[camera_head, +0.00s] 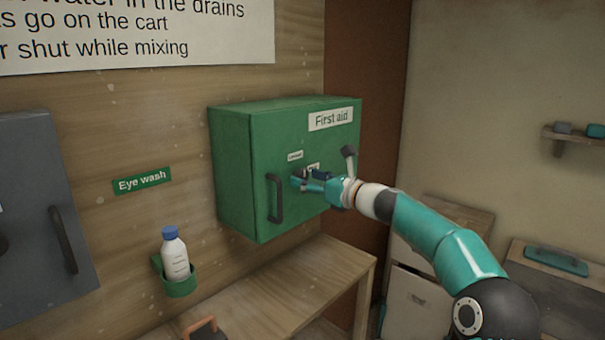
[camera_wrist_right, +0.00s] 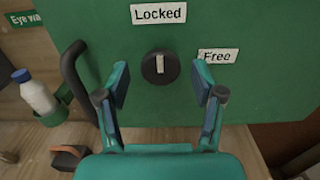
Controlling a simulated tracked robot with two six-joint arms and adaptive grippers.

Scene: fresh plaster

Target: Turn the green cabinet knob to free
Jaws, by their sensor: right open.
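The green first aid cabinet (camera_head: 238,160) hangs on the wooden wall. In the right wrist view its green door (camera_wrist_right: 270,90) carries a round dark knob (camera_wrist_right: 160,67) with a pale upright mark pointing at the "Locked" label (camera_wrist_right: 158,14). The "Free" label (camera_wrist_right: 218,56) is to the right of the knob. My right gripper (camera_head: 300,181) is in front of the door and hides the knob in the head view. In the right wrist view its open fingers (camera_wrist_right: 161,90) are apart, left and right of the knob and a little below it, with nothing between them.
A dark door handle (camera_head: 275,198) is left of my right gripper. A white bottle with blue cap (camera_head: 175,257) stands in a green holder (camera_head: 181,286) on the wall. A grey cabinet (camera_head: 35,200) is at the left. A wooden bench (camera_head: 290,295) is below.

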